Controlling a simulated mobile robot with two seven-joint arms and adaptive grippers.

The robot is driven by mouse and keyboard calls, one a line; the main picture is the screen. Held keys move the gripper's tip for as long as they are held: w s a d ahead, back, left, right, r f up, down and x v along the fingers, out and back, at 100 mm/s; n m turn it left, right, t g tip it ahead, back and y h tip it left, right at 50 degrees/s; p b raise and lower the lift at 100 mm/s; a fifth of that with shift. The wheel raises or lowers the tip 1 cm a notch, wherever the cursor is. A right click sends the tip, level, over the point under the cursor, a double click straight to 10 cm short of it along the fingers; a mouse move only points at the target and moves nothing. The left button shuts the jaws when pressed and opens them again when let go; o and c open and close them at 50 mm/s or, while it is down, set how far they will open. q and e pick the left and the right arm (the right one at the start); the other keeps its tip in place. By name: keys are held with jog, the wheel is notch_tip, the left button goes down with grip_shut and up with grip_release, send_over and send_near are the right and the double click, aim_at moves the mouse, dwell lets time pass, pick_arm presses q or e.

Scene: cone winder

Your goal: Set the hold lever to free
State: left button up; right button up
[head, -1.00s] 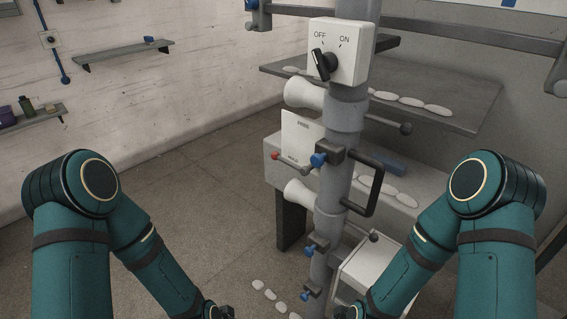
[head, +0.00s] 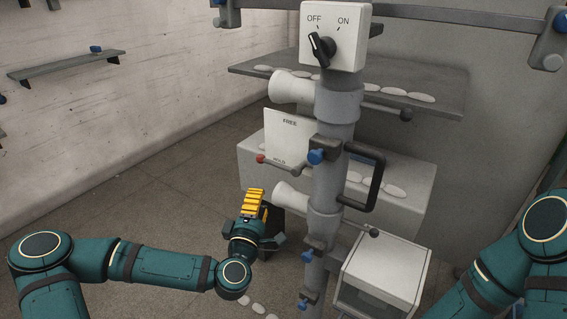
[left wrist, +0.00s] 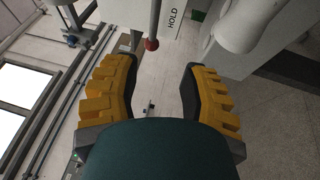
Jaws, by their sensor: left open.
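The hold lever (head: 261,159) is a thin rod with a red ball end, reaching left from a clamp on the grey post. Its ball stands at the HOLD mark, low on a white plate (head: 288,138) with FREE at the top. In the left wrist view the red ball (left wrist: 152,44) and the HOLD lettering (left wrist: 173,19) show beyond the fingertips. My left gripper (head: 254,200), with yellow fingers, is below the lever and apart from it. Its fingers (left wrist: 158,68) are spread and empty. My right arm shows at the right, but its gripper is out of view.
The post (head: 329,185) carries an OFF/ON switch box (head: 336,35), white cones (head: 291,90) and a black handle (head: 376,180). A white box (head: 385,268) stands low at the right. Shelves with pale, flat oval pieces are behind. The floor at left is clear.

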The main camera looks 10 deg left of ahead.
aim_at(267, 161)
pick_arm(q)
jog(key=shift+n+y, duration=0.3)
jog(key=w+r, duration=0.1)
jog(key=w, duration=0.3)
jog(key=w+a+r, duration=0.1)
jog(key=w, duration=0.4)
jog(key=w+r, duration=0.1)
jog(key=w, duration=0.3)
jog(key=shift+w+a+r, duration=0.1)
jog(key=shift+w+a, duration=0.1)
jog(key=shift+w, duration=0.2)
grip_shut()
jog(key=shift+b, duration=0.3)
